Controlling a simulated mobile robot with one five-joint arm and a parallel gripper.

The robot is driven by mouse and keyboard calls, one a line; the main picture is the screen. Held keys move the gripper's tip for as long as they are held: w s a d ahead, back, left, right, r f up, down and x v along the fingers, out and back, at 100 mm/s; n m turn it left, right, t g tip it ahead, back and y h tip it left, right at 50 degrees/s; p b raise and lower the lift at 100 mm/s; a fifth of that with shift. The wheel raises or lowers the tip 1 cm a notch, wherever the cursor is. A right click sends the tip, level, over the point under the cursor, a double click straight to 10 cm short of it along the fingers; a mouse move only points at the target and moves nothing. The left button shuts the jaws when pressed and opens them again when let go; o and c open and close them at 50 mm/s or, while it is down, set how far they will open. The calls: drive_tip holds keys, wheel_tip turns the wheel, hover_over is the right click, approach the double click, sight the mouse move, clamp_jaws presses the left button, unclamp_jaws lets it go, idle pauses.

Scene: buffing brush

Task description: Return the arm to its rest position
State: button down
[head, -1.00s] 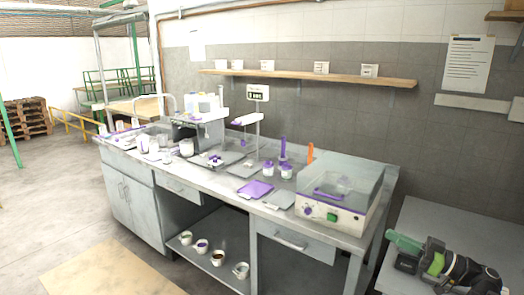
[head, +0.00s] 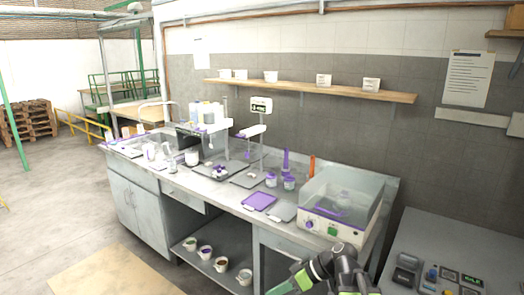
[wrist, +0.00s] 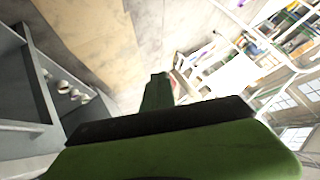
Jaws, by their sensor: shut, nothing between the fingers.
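My gripper (head: 282,287) shows at the bottom edge of the head view, right of centre. Its green fingers point left, in front of the steel bench (head: 226,200), and part of it is cut off by the frame. My green and black arm joins it from the right. In the wrist view the green fingers (wrist: 157,90) are together, with nothing visible between them. Open floor and the bench's lower shelf with small cups (wrist: 68,90) lie beyond them.
The bench holds a purple tray (head: 260,201), a clear-lidded machine (head: 340,205), jars and a balance. Cups (head: 221,264) stand on its lower shelf. A grey table (head: 450,250) with small devices is at right. The floor at left (head: 60,220) is clear.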

drive_tip(key=s+d+f+m+h, duration=0.2)
drive_tip(key=d+f+m+h, duration=0.6)
drive_tip(key=d, duration=0.5)
drive_tip(key=m+h, duration=0.2)
drive_tip(key=m, duration=0.1)
drive_tip(key=shift+s, duration=0.3)
drive_tip(key=c, duration=2.2)
unclamp_jaws()
